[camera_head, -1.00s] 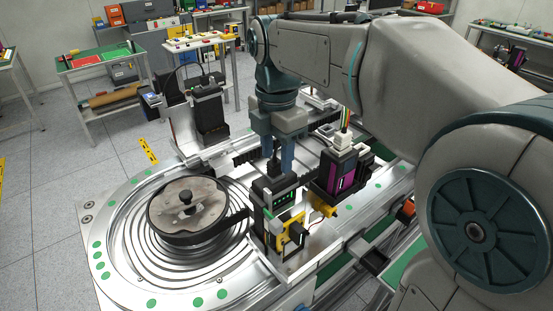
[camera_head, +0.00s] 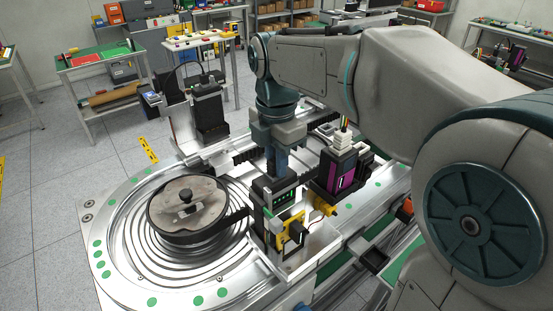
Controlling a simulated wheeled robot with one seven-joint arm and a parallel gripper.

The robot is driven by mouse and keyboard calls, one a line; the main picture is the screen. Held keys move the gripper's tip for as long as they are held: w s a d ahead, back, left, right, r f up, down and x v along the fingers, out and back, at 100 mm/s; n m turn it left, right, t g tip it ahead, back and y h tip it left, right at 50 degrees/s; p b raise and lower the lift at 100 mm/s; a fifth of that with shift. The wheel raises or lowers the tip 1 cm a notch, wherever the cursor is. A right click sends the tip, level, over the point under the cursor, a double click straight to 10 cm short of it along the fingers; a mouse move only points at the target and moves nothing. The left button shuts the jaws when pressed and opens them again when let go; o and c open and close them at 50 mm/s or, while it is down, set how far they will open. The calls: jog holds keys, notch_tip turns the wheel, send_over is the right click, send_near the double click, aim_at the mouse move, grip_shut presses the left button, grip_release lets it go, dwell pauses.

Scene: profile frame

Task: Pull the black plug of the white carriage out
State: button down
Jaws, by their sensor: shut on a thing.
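My gripper (camera_head: 273,168) points down at the middle of the silver track bench. Its fingers are shut on a small dark thing, apparently the black plug, which the fingers mostly hide. The fingertips are at the top of a black and grey module (camera_head: 268,204) with green lights. That module stands on a light metal carriage (camera_head: 289,266) that also bears a yellow-framed part (camera_head: 292,230). Whether the plug is seated in the module cannot be told.
A black and magenta module (camera_head: 339,171) with a white connector (camera_head: 343,140) and coloured wires stands close to the right of my gripper. A round lidded pan-like part (camera_head: 187,207) lies left on the track loop. A black upright device (camera_head: 208,112) stands behind left.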

jog(key=shift+r, duration=0.25)
jog(key=shift+r+p, duration=0.8)
jog(key=shift+r+p, duration=1.25)
jog(key=shift+r, duration=0.25)
jog(key=shift+w+d, duration=0.1)
